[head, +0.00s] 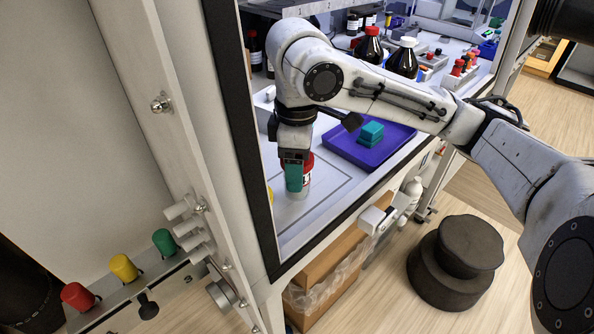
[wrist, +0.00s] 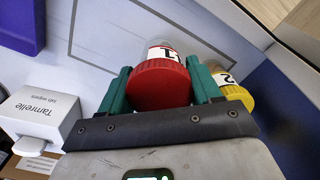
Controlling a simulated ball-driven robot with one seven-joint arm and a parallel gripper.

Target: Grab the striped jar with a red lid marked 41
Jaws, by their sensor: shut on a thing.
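My gripper (head: 294,178) has teal fingers and is shut on a jar with a red lid (wrist: 160,84). The fingers sit on either side of the lid. In the head view the jar's pale body (head: 300,192) shows below the fingers, at the work surface near the front edge of the cabinet. A white label with partly hidden black marking shows past the lid in the wrist view. I cannot read the full number or make out stripes.
A yellow-lidded jar (wrist: 238,96) stands close beside the right finger. A white box (wrist: 40,118) lies at the left of the wrist view. A blue tray (head: 345,151) with teal blocks (head: 370,134) lies right of my gripper. Brown bottles (head: 403,62) stand behind.

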